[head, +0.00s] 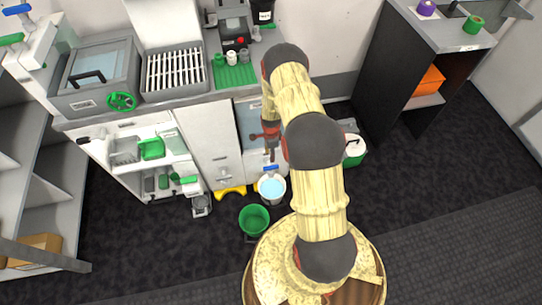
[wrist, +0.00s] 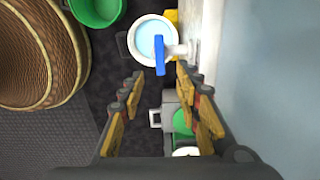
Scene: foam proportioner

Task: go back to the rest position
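My arm reaches from the round base up to the counter and bends down in front of the cabinet. My gripper (head: 268,142) hangs before the pale blue panel (head: 248,122), partly hidden by my arm. In the wrist view my gripper (wrist: 160,92) is open, with dark floor between its fingers and nothing held. A tap with a blue lever (wrist: 159,54) lies just beyond the fingertips in that view, apart from them. Below the tap stands a white bucket with light blue liquid (head: 272,189).
A green bucket (head: 254,220) stands near my base. A white and green container (head: 353,150) stands right of my arm, by the dark shelf unit (head: 398,70). The cabinet's left door is open on shelves of green items (head: 152,148). The floor at right is clear.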

